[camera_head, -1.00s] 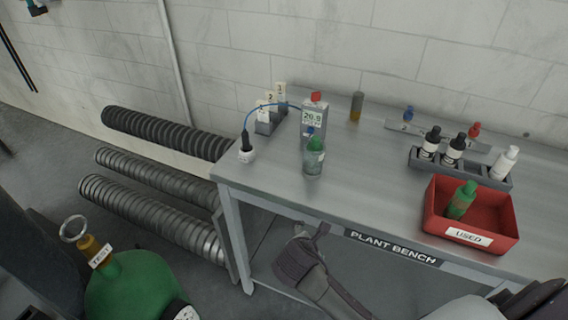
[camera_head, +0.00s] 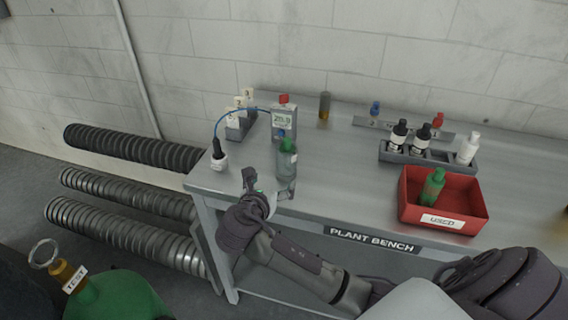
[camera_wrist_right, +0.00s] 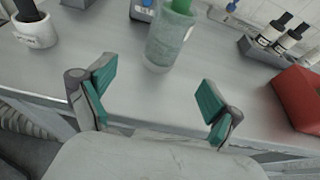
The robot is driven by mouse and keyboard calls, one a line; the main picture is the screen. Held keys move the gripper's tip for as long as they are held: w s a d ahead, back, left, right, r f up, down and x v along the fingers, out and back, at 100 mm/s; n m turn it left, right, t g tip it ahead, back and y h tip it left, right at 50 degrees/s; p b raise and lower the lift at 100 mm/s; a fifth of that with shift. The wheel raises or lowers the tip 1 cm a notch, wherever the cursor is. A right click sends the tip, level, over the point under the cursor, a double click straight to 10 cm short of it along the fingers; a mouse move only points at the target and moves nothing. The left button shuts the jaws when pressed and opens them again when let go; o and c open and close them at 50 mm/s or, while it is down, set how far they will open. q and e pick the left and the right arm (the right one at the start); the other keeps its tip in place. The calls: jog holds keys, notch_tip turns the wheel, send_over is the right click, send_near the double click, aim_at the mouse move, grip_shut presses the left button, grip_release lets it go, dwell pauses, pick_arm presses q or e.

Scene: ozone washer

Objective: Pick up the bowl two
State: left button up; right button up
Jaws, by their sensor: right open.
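I see nothing clearly readable as bowl two. A small white cup (camera_head: 220,163) with a dark probe in it stands at the bench's left end. It also shows at the upper left of the right wrist view (camera_wrist_right: 36,33). My right gripper (camera_head: 268,189) is at the bench's front edge, right of and nearer than the cup. In the right wrist view, its green-padded fingers (camera_wrist_right: 156,90) are apart with nothing between them. A clear bottle with a green cap (camera_head: 286,165) stands just beyond the fingers. My left gripper is out of view.
A meter (camera_head: 283,121) and a rack with numbered cards (camera_head: 236,128) stand behind. A red USED bin (camera_head: 468,190) holding a green bottle and a grey rack (camera_head: 432,156) of small bottles are at right. The bench middle (camera_head: 338,165) is clear.

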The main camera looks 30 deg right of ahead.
aim_at(283, 168)
jog(key=x, duration=0.6)
jog(key=shift+w+d, duration=0.1)
jog(key=shift+d, duration=0.1)
jog(key=shift+w+d, duration=0.2)
jog(key=shift+d, duration=0.1)
jog(key=p+x, duration=0.1)
jog(key=x, duration=0.2)
jog(key=shift+w+d, duration=0.15)
jog(key=shift+d, duration=0.2)
jog(key=shift+w+d+f, duration=0.15)
jog(key=shift+w+d, duration=0.15)
jog(key=c, duration=1.4)
jog(key=shift+c, duration=0.2)
